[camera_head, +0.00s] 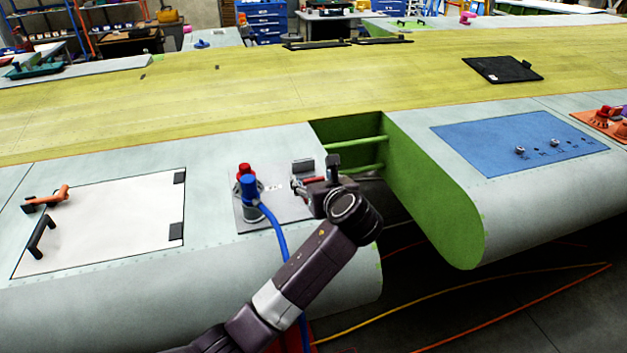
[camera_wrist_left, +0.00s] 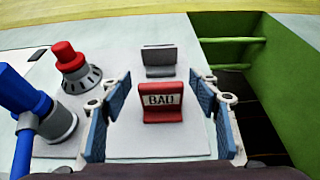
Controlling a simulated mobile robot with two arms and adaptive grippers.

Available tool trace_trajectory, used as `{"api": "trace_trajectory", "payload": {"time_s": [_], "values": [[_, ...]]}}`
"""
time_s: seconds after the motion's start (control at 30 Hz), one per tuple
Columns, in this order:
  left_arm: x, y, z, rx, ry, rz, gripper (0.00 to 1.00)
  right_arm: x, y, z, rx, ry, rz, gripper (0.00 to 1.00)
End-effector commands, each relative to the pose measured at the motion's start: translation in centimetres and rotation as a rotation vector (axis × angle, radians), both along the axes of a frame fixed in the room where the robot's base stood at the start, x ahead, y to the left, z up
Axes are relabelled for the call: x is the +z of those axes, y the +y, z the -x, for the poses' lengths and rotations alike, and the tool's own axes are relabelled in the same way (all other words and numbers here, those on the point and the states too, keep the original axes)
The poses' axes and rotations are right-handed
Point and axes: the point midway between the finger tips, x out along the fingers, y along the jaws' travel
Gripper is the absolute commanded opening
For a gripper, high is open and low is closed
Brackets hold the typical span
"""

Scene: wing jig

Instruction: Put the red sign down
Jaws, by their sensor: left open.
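The red sign (camera_wrist_left: 162,113) with a white label stands upright on a light grey plate (camera_wrist_left: 130,149) in the left wrist view. My left gripper (camera_wrist_left: 160,105) is open, with one blue-padded finger on each side of the sign and visible gaps between. In the head view the gripper (camera_head: 312,184) is over the right part of the plate (camera_head: 252,218), and a bit of the red sign (camera_head: 313,180) shows among its fingers. My right gripper is in neither view.
A grey holder (camera_wrist_left: 160,60) stands just behind the sign. A red-topped knob (camera_wrist_left: 69,61) and a blue hose connector (camera_wrist_left: 28,105) are to its left. A green-walled gap (camera_head: 360,145) opens in the wing to the right. A white panel (camera_head: 105,220) lies at left.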

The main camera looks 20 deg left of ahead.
Motion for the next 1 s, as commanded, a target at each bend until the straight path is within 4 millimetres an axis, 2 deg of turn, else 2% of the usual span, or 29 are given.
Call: {"api": "trace_trajectory", "payload": {"time_s": [0.5, 0.7, 1.0], "values": [[3.7, -5.2, 7.5, -0.003, -0.002, 0.003, 0.56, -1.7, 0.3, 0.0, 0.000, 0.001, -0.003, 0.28], [4.3, -5.9, 8.8, -0.001, 0.001, 0.001, 0.56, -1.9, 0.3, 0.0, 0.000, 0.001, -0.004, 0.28], [4.4, -6.0, 8.9, -0.001, 0.001, 0.001, 0.56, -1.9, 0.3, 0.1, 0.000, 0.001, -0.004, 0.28]]}}
